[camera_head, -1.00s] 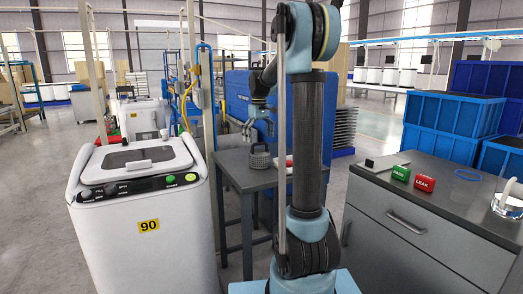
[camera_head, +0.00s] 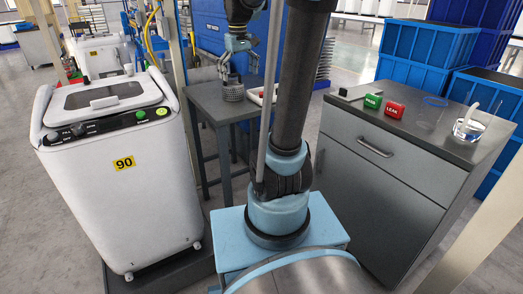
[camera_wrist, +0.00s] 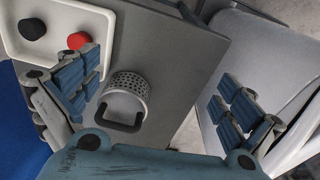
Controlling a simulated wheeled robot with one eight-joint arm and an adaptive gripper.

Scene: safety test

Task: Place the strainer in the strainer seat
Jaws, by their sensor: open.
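The strainer (camera_head: 233,92) is a grey perforated cup with a dark loop handle. It stands on the small dark grey table (camera_head: 207,100). It also shows in the wrist view (camera_wrist: 146,85), between the spread fingers but nearer the left ones. My gripper (camera_head: 238,66) hangs just above the strainer, pointing down. In the wrist view my gripper (camera_wrist: 160,95) is open, with nothing held between its blue-padded fingers. I cannot make out a strainer seat in either view.
A white machine (camera_head: 110,120) marked 90, its lid down, stands left of the table. At right, a grey cabinet (camera_head: 400,145) carries green (camera_head: 373,101) and red (camera_head: 395,109) blocks and a glass beaker (camera_head: 468,130).

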